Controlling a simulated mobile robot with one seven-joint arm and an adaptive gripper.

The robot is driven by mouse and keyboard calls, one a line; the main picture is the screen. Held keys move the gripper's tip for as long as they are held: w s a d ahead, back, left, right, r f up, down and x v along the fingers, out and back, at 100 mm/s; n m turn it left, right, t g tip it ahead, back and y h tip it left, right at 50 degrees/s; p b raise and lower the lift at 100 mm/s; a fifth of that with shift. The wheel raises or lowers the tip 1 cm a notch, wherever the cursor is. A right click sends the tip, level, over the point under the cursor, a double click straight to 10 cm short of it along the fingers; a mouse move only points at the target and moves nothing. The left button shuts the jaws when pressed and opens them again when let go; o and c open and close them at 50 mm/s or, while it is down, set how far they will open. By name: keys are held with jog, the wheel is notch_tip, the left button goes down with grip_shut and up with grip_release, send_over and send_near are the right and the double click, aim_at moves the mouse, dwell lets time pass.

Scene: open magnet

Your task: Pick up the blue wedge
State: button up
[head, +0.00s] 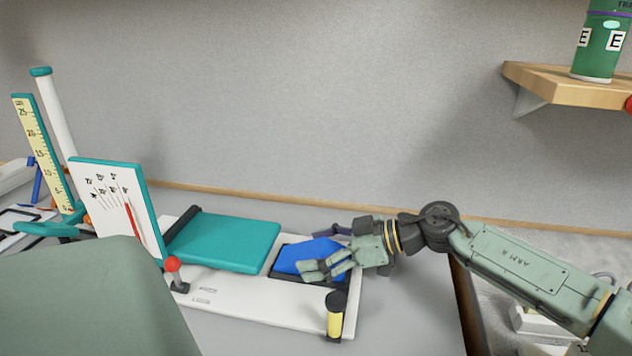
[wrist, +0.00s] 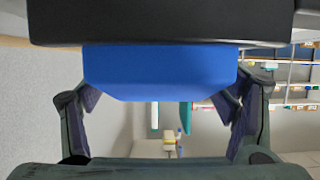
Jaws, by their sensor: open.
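The blue wedge (head: 300,256) lies in a dark tray (head: 290,276) on the right part of a white board. In the wrist view the blue wedge (wrist: 160,70) fills the upper middle, below a dark band. My gripper (head: 325,262) reaches in from the right at the wedge and hides part of its right side. In the wrist view my gripper (wrist: 160,97) is open, with one finger on each side of the wedge. A small gap shows at the fingers; I cannot tell whether either one touches.
The white board (head: 230,303) also bears a teal pad (head: 226,243), a red-knobbed lever (head: 175,274) and a yellow-and-black post (head: 335,317). An upright panel (head: 115,205) and a ruler (head: 42,145) stand at left. A wooden shelf (head: 560,85) with a green canister (head: 600,45) is high right.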

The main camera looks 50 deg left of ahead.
jog(key=shift+c, duration=0.4)
jog(key=c, duration=1.1)
